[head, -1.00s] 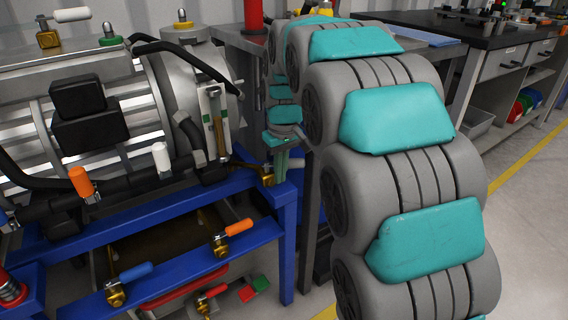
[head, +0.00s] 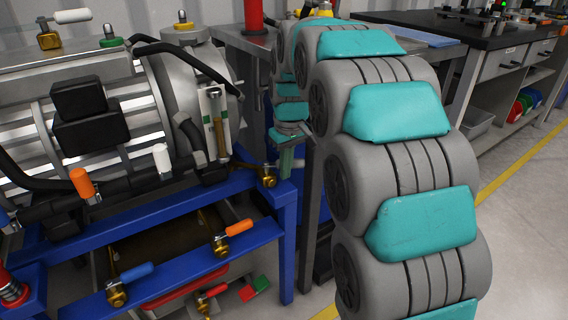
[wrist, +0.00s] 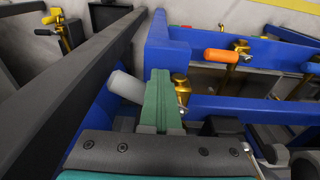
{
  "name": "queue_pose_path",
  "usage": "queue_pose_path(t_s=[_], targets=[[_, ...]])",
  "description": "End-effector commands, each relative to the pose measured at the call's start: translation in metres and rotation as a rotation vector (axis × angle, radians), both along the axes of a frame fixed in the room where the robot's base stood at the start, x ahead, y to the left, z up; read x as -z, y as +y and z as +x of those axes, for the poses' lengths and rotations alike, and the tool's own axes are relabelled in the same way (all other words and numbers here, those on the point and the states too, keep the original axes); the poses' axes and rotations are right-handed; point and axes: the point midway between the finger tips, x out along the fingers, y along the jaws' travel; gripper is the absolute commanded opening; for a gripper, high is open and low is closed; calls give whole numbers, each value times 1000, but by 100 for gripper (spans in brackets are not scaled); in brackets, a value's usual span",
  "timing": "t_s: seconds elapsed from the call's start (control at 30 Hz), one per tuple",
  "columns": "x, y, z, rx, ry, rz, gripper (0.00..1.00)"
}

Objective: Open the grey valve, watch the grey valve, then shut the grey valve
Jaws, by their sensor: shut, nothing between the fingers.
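The grey valve has a light grey handle (wrist: 125,87) and a brass body (wrist: 181,90) in the wrist view. In the head view its brass body (head: 267,175) sits at the corner of the blue frame; I cannot make out its grey handle there. My gripper (wrist: 160,78) is shut and empty, its green fingers together. In the wrist view the fingers lie between the grey handle and the brass body, covering part of the valve. I cannot tell whether they touch the handle. In the head view my gripper (head: 285,160) is just right of the valve body, partly hidden by my arm.
Orange-handled (head: 238,228) and blue-handled (head: 136,272) valves sit on the lower blue rail. A white handle (head: 161,160) and another orange one (head: 82,183) are on the dark pipe. A sight gauge (head: 215,120) stands above. Blue frame bars (wrist: 170,55) closely surround my gripper.

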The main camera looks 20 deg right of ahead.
Motion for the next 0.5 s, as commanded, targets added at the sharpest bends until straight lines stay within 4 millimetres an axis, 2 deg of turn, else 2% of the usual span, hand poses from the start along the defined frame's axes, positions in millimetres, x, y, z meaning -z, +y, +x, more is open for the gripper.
queue_pose_path(t_s=[0.5], targets=[[0, -5, 10, 1, -1, 0, 0]])
